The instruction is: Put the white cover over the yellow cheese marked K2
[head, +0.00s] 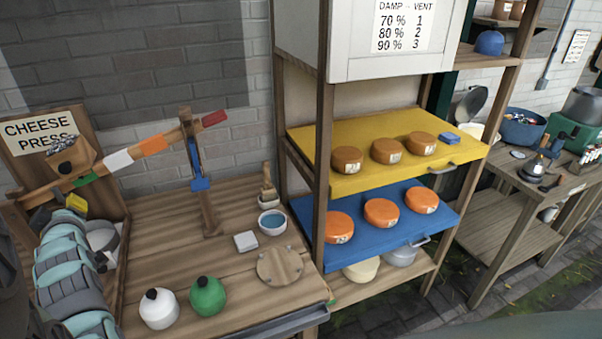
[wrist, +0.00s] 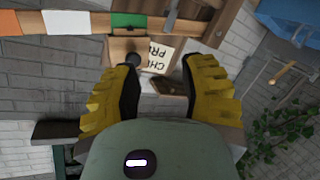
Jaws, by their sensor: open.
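The white cover (head: 158,309), a dome with a black knob, stands on the wooden bench at the front left. A green cover (head: 207,297) of the same shape stands just right of it. Several cheeses with small labels sit on two shelf boards: brownish-orange ones (head: 387,151) on the yellow board (head: 330,185), brighter orange ones (head: 381,213) on the blue board (head: 365,254). The labels are too small to read, so I cannot tell which is K2. My gripper (wrist: 160,78) is open and empty, its yellow fingers apart. It is by the cheese press, behind and left of the covers.
A lever with coloured blocks (head: 153,145) and its upright post (head: 195,165) rise over the bench. A round wooden board (head: 280,266), a pale block (head: 246,241) and a blue-filled bowl (head: 272,222) lie near the right side. Shelf posts (head: 322,170) flank the boards.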

